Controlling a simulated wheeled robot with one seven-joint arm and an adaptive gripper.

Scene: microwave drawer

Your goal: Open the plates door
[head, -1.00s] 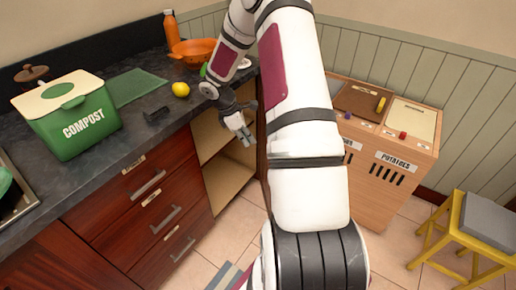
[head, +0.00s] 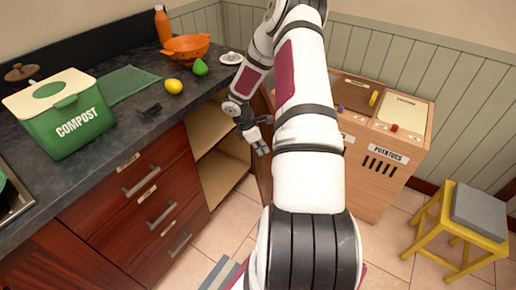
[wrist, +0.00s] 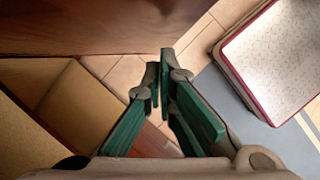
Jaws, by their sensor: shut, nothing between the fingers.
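The cabinet door (head: 264,178) stands open and shows nearly edge-on as a dark red-brown strip in the head view; no plates label can be read on it. Its cabinet (head: 222,172) shows bare tan shelves. My gripper (head: 262,148) is in front of the open cabinet, close to the door. In the wrist view my gripper (wrist: 162,72) has its green-padded fingertips together with nothing between them. A wooden panel (wrist: 120,25), apparently the door, spans the top left there. The fingertips look near its edge; I cannot tell whether they touch.
Dark drawers (head: 150,205) with bar handles lie left of the cabinet. A compost bin (head: 65,115), a lemon (head: 174,87) and an orange colander (head: 186,48) stand on the counter. A wooden bin unit (head: 385,150) and a yellow stool (head: 465,225) are at right.

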